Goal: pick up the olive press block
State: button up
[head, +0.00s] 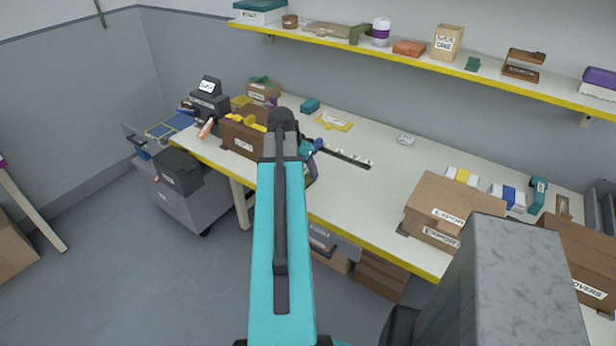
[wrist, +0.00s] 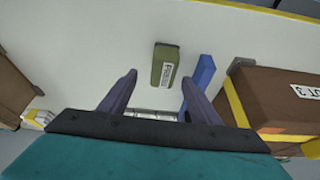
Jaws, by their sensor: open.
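The olive block (wrist: 165,65), with a white label on its side, lies on the pale worktop in the wrist view. My gripper (wrist: 160,79) is open, with its two dark purple-grey fingers spread apart. The block shows just ahead of the gap between the fingertips, and nothing is held. I cannot tell the height of the fingers above the worktop. In the head view my arm hides the block's place on the bench, and the fingers are mostly hidden too.
A blue bar (wrist: 200,82) lies close to the right of the block, near the right finger. A brown box (wrist: 280,105) with yellow trim stands farther right. A cardboard box (head: 452,210) stands on the bench (head: 385,185). The shelf (head: 400,60) above carries several items, one olive-coloured.

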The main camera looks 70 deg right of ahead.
aim_at(306, 174)
jog(key=shift+f, duration=0.1)
jog(key=shift+p+x, duration=0.95)
jog(key=shift+x, duration=1.6)
jog(key=shift+w, duration=0.15)
jog(key=c, duration=1.2)
jog(key=shift+r, duration=0.25)
